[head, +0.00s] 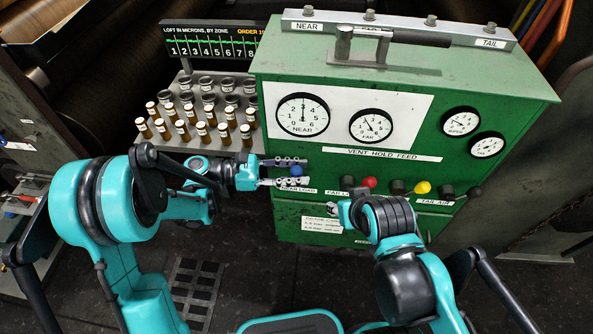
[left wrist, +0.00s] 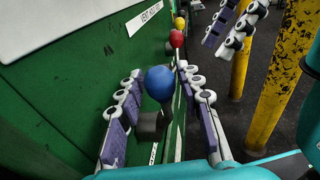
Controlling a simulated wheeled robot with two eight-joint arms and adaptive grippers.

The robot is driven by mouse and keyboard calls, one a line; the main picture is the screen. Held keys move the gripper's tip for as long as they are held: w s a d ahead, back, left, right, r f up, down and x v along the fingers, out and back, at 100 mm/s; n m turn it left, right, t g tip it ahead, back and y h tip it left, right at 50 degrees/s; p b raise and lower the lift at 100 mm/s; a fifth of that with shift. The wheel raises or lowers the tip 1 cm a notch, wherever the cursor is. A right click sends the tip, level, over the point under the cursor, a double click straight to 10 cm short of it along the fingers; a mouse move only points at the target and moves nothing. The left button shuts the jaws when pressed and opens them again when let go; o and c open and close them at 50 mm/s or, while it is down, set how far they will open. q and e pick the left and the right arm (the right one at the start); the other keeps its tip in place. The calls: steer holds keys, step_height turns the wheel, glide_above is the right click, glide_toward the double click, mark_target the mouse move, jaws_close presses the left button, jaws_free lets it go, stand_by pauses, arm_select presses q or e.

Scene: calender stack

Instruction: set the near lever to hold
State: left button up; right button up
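The near lever's blue knob (head: 296,171) is at the left of the green machine's front, above a label that seems to read NEAR LOAD. My left gripper (head: 306,172) is open around it, one finger above and one below. In the left wrist view the blue knob (left wrist: 159,83) sits between the two spread fingers of the left gripper (left wrist: 158,72), with visible gaps on both sides. The near gauge (head: 303,115) is above, its needle roughly upright. My right gripper (left wrist: 214,49) shows in the left wrist view with its fingers apart and nothing between them.
Red (head: 369,182), yellow (head: 422,187) and black (head: 474,192) lever knobs line the front to the right. A rack of vials (head: 190,112) stands left of the machine. Yellow posts (left wrist: 268,100) are at right in the left wrist view.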

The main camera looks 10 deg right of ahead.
arm_select(q)
steer(key=w+a+r, duration=0.1)
steer(key=a, duration=1.1)
steer(key=s+a+f+m+t+y, duration=0.1)
steer(key=s+a+m+t+y, duration=0.7)
steer(key=s+a+m+y, duration=0.4)
steer(key=a+m+y, duration=0.2)
steer(key=m+y, duration=0.2)
steer(key=m, duration=0.1)
steer(key=shift+s+t+y, duration=0.3)
steer(key=shift+y, duration=0.1)
